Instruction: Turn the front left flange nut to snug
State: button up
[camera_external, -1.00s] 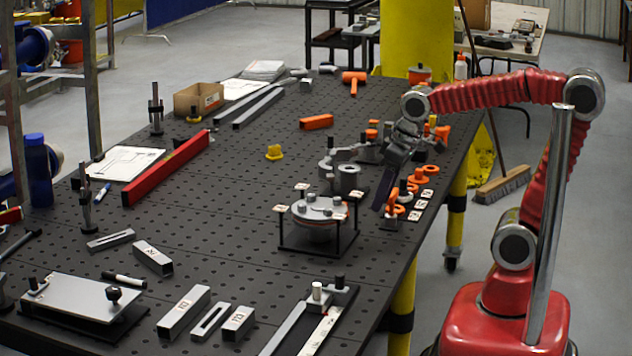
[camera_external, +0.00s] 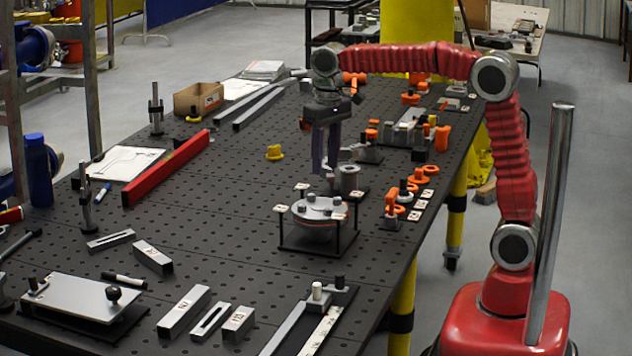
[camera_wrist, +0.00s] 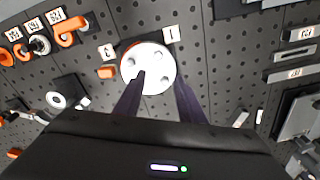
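The round grey flange (camera_external: 318,214) with an orange layer under its top sits in a black frame stand near the middle of the bench. Several nuts or studs stand on its top; their tightness cannot be seen. In the wrist view the flange (camera_wrist: 160,76) lies ahead of the fingertips, its lower edge partly hidden by them. My gripper (camera_external: 325,170) points down above and behind the flange in the external view, apart from it. In the wrist view my gripper (camera_wrist: 156,86) has its two dark fingers apart, with nothing held between them.
White number tags stand around the flange. A grey cylinder (camera_external: 348,178) is close behind it. Orange rings and parts (camera_external: 413,190) lie to its right. A red level (camera_external: 166,168) and several metal blocks lie left. Bare perforated bench (camera_external: 215,225) lies left of the flange.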

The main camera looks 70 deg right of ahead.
aim_at(329, 209)
jog(key=shift+s+r+m+g, duration=0.15)
jog(key=shift+s+r+m, duration=0.15)
jog(key=shift+r, duration=0.3)
jog(key=shift+s+r+m+g, duration=0.15)
jog(key=shift+s+r+m, duration=0.15)
jog(key=shift+r, duration=0.25)
jog(key=shift+f, duration=0.1)
notch_tip(329, 209, down, 14)
jog(key=shift+r, duration=0.15)
grip_shut()
dwell(0.3)
